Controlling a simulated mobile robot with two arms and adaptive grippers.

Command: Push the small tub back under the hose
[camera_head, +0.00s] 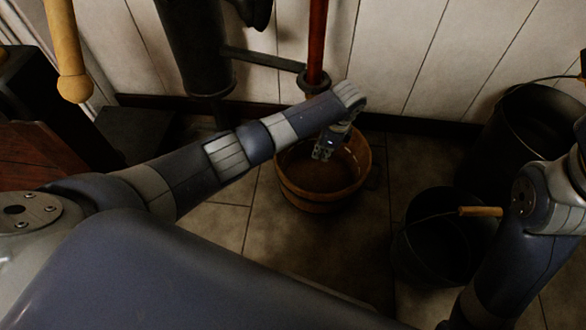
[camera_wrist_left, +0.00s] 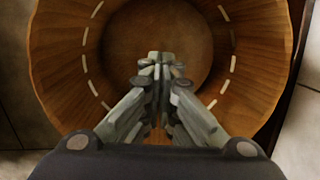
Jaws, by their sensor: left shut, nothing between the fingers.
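The small tub (camera_head: 318,200) is a round wooden tub standing on the tiled floor near the back wall, below the lower end of a red upright hose or pipe (camera_head: 317,45). My left arm reaches over the tub's left and back part and hides some of its rim. My left gripper (camera_head: 322,154) points down over the tub's inside, shut and empty. In the left wrist view the shut fingers (camera_wrist_left: 160,62) appear over the tub's interior (camera_wrist_left: 160,25); I cannot tell whether they touch it. My right gripper is not in view.
A dark bucket (camera_head: 435,255) with a wooden handle grip stands right of the tub, near my right arm. A larger dark bucket (camera_head: 515,135) stands behind it. A dark upright pump body (camera_head: 190,50) is at the back left. Bare floor (camera_head: 290,245) lies in front of the tub.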

